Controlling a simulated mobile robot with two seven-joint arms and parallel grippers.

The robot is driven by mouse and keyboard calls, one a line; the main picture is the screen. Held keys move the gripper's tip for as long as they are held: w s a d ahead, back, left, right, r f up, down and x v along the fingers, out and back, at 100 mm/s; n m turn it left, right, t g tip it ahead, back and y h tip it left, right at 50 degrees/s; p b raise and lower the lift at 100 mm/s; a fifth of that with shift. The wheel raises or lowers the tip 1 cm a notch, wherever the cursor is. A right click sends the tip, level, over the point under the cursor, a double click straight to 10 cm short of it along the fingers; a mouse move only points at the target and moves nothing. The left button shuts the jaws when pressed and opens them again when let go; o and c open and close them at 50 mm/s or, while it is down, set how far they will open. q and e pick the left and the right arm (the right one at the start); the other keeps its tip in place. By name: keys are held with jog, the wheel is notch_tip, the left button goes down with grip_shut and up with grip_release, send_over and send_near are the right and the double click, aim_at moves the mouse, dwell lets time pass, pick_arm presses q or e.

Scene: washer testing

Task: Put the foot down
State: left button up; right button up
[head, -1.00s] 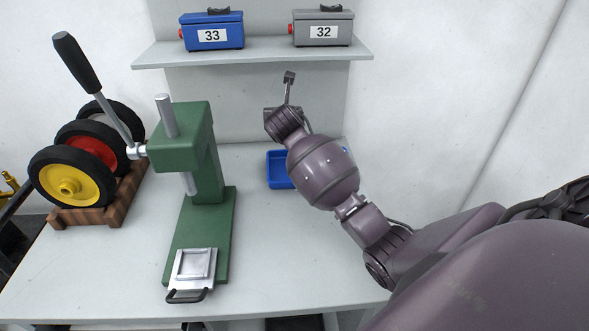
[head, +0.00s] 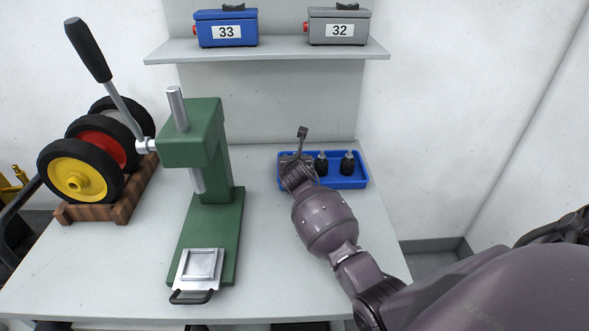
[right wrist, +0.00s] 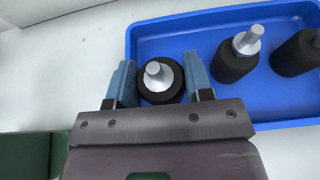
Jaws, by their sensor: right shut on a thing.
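A black foot with a grey metal stud (right wrist: 158,82) is between the two blue fingers of my right gripper (right wrist: 160,84) in the right wrist view. The gripper is shut on it, with the stud pointing up. The foot is at the left end of a blue tray (head: 348,183); I cannot tell whether it touches the tray floor. The tray also shows in the right wrist view (right wrist: 190,37). Two more feet stand upright to the right in it, one (right wrist: 238,58) nearer and one (right wrist: 298,54) farther right. In the head view my right gripper (head: 297,172) hides the held foot. My left gripper is not in view.
A green press (head: 213,150) with a long lever and a metal plate (head: 200,265) stands left of the tray. Wheels (head: 80,178) sit in a wooden rack (head: 95,211) at far left. A shelf (head: 280,50) holds a blue box (head: 226,28) and a grey box (head: 338,27).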

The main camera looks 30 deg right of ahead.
notch_tip(320, 180, down, 3)
jog(key=shift+r, duration=0.2)
jog(key=shift+r, duration=0.1)
jog(key=shift+f, duration=0.2)
jog(key=o, duration=0.7)
